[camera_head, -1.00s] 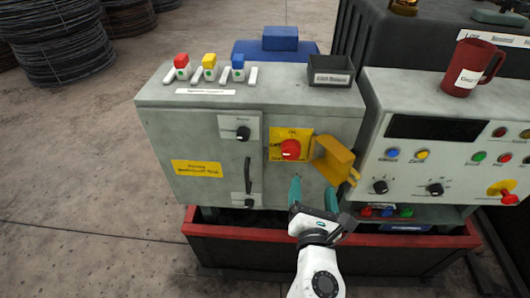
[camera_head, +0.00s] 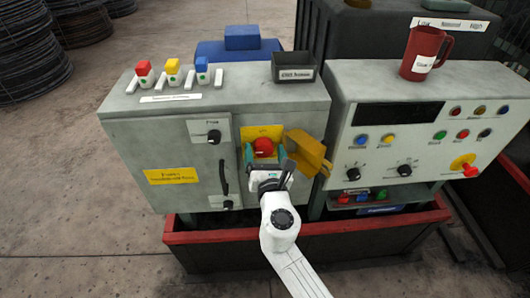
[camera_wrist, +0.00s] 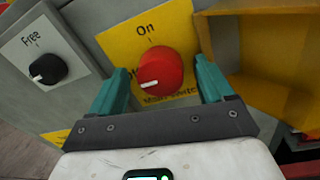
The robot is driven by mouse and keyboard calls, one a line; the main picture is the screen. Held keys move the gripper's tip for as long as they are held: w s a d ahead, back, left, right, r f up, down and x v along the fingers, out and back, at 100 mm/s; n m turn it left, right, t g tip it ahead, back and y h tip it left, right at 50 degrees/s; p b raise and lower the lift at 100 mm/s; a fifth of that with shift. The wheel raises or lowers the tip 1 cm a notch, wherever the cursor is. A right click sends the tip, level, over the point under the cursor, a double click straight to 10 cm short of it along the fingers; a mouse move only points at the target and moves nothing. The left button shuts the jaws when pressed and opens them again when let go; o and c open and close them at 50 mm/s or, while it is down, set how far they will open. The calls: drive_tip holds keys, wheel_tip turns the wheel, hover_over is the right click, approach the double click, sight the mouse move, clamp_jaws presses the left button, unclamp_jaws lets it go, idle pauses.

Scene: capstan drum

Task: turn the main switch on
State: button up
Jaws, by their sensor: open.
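The main switch is a red round knob (camera_head: 263,147) on a yellow plate (camera_head: 274,131) on the front of the grey cabinet (camera_head: 133,135). In the wrist view the red knob (camera_wrist: 160,71) has a white mark at its lower left, away from the "On" label at the top of the plate. My gripper (camera_head: 264,155) is open, with its teal fingers on either side of the knob. In the wrist view my gripper (camera_wrist: 160,82) shows a gap between each finger and the knob. A yellow hinged cover (camera_head: 306,152) stands open right of the plate.
A black knob marked "Free" (camera_wrist: 47,69) and a door handle (camera_head: 223,177) are left of the switch. The yellow cover is close to my right finger. A control panel with a red mug (camera_head: 425,53) stands at right.

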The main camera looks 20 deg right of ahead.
drive_tip(key=shift+w, duration=0.1)
drive_tip(key=c, duration=1)
drive_tip(key=shift+c, duration=0.2)
drive_tip(key=shift+f, duration=0.1)
drive_tip(key=m+b, duration=0.4)
drive_tip(key=shift+f+m, duration=0.25)
drive_tip(key=shift+m, duration=0.15)
drive_tip(key=m+b, duration=0.5)
drive_tip(key=shift+d+f+m+h, duration=0.1)
drive_tip(key=shift+m+h, duration=0.2)
drive_tip(key=shift+h, duration=0.1)
drive_tip(key=m+b, duration=0.3)
drive_tip(key=shift+m+b, duration=0.3)
drive_tip(key=shift+m, duration=0.1)
drive_tip(key=shift+m+h+b, duration=0.3)
drive_tip(key=shift+m+b, duration=1.3)
drive_tip(key=shift+m, duration=0.6)
